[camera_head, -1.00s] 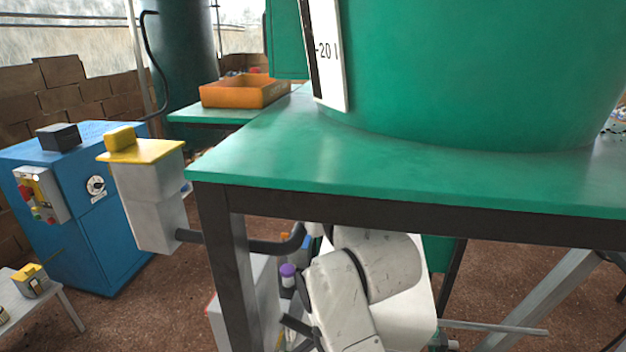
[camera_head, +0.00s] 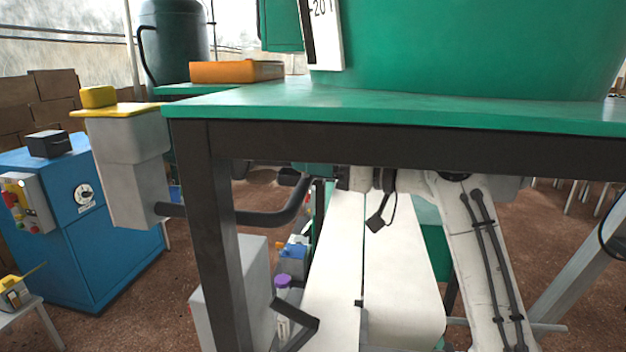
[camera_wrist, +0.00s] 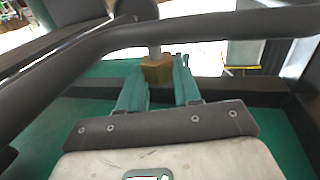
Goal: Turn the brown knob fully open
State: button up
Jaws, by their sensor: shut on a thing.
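The brown knob (camera_wrist: 157,70) shows in the wrist view as a small block on a pale stem. My gripper (camera_wrist: 160,84) has its two teal fingers on either side of the knob and is shut on it. In the head view my gripper (camera_head: 300,172) is under the green table top, just behind its dark front rail. The knob cannot be made out clearly there.
A dark bent pipe (camera_head: 262,217) runs close to my gripper and crosses the wrist view. The green table (camera_head: 400,108) carries a large green vat (camera_head: 480,50). A dark table leg (camera_head: 212,240) and a grey box with yellow lid (camera_head: 128,165) stand left.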

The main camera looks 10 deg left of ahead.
jog(key=shift+w+f+n+g+b, duration=0.1)
jog(key=shift+n+g+b, duration=0.45)
jog(key=shift+g, duration=0.35)
jog(key=o, duration=1)
jog(key=shift+o, duration=0.2)
jog(key=s+d+b, duration=0.1)
jog(key=d+b, duration=0.1)
jog(key=d, duration=0.8)
jog(key=shift+s+d, duration=0.3)
jog(key=shift+d, duration=0.05)
